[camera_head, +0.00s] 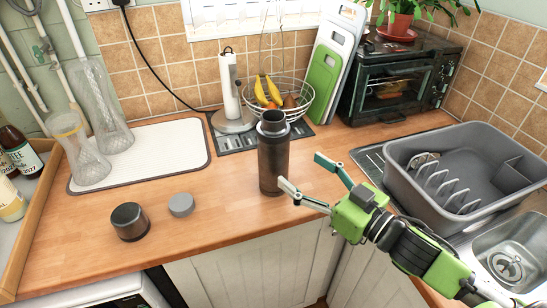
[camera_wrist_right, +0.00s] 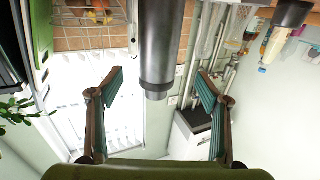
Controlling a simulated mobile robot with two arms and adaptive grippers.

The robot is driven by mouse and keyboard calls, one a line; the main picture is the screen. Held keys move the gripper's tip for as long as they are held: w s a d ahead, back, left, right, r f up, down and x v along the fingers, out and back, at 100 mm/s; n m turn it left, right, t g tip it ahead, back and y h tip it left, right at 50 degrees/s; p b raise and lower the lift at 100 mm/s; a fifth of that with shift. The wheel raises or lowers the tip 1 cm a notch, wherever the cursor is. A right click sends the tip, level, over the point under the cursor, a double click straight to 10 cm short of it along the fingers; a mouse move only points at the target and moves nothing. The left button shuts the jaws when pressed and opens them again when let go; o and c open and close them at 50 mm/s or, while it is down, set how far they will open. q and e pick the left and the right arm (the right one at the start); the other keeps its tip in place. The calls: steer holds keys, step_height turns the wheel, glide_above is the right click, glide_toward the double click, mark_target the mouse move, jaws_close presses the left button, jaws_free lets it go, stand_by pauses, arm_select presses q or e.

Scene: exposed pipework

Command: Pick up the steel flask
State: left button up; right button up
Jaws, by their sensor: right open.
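The steel flask (camera_head: 272,160), a tall dark cylinder with an open-looking top, stands upright on the wooden counter near its front edge. My right gripper (camera_head: 302,171) is open just to the right of the flask, its two fingers pointing toward it. In the right wrist view, which looks upside down, the flask (camera_wrist_right: 162,45) shows in the gap between the open fingers (camera_wrist_right: 158,92), with space on both sides. Nothing is held. My left gripper is not in view.
A dark cup (camera_head: 130,221) and a grey lid (camera_head: 181,204) sit on the counter to the left. A fruit basket (camera_head: 290,108) and paper towel holder (camera_head: 231,95) stand behind the flask. A grey dish tub (camera_head: 470,165) is at the right.

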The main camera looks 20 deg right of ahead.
mark_target(284, 156)
steer(key=p+x, duration=0.1)
steer(key=x, duration=0.4)
steer(key=shift+w, duration=0.3)
steer(key=shift+w+a+r, duration=0.1)
steer(key=shift+w+a, duration=0.1)
steer(key=shift+w, duration=0.2)
steer(key=shift+p+x, duration=0.95)
steer(key=shift+x, duration=1.3)
steer(key=shift+d, duration=0.1)
steer(key=c, duration=1.6)
